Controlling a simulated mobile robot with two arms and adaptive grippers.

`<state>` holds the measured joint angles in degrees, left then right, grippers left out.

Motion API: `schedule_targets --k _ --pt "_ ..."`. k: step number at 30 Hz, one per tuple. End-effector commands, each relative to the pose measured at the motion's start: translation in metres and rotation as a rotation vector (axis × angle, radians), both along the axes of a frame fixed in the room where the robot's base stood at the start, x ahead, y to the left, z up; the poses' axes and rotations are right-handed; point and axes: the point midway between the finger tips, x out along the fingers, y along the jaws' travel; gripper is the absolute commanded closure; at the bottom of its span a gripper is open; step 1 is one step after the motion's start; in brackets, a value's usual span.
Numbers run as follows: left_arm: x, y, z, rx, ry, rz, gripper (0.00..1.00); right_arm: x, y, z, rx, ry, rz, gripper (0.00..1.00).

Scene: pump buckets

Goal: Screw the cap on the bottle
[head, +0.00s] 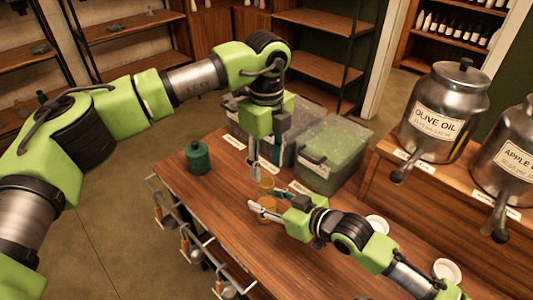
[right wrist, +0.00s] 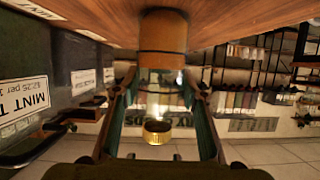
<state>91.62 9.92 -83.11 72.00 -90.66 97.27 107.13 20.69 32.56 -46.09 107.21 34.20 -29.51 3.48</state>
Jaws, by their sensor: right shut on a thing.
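A small bottle with an amber lower part (head: 264,204) stands upright near the table's front edge. In the right wrist view, which is upside down, the amber part (right wrist: 163,40) is at the table and clear glass lies beyond it. A gold cap (right wrist: 158,132) is at the bottle's mouth; it also shows in the head view (head: 266,184). I cannot tell how tightly it sits. My right gripper (head: 262,209) is shut on the bottle from the right, its fingers (right wrist: 160,105) on both sides. My left gripper (head: 264,168) points down just above the cap, fingers apart and apparently empty.
A green canister (head: 198,158) stands left on the table (head: 222,205). Lidded bins (head: 330,155) stand behind the bottle. White dishes (head: 446,270) are at the right. Steel dispensers (head: 443,115) stand on a raised counter. Scoops hang along the table's front edge.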

Motion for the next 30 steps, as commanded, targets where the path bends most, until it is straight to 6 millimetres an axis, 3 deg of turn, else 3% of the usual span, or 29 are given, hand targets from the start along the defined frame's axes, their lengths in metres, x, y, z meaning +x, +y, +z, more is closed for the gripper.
schedule_targets --k 3,9,21,22,26,30 --pt "0.0 0.001 -0.021 0.002 0.002 0.001 0.6 0.0 0.0 0.001 0.001 -0.001 0.0 1.0" --pt "0.0 0.001 -0.044 0.001 0.001 0.001 0.6 0.0 0.0 0.001 0.001 -0.001 0.0 1.0" --pt "0.0 0.001 -0.052 0.001 0.0 0.001 0.6 0.0 0.0 0.001 0.001 -0.001 0.0 1.0" --pt "0.0 0.001 -0.052 0.001 0.0 0.001 0.63 0.0 0.0 0.001 0.001 -0.001 0.0 1.0" --pt "0.0 0.001 -0.052 0.001 -0.001 0.001 0.97 0.0 0.0 0.001 0.001 -0.001 0.0 1.0" --pt "0.0 0.001 -0.052 0.001 -0.001 0.001 1.0 0.0 0.0 0.0 0.001 -0.001 0.0 1.0"
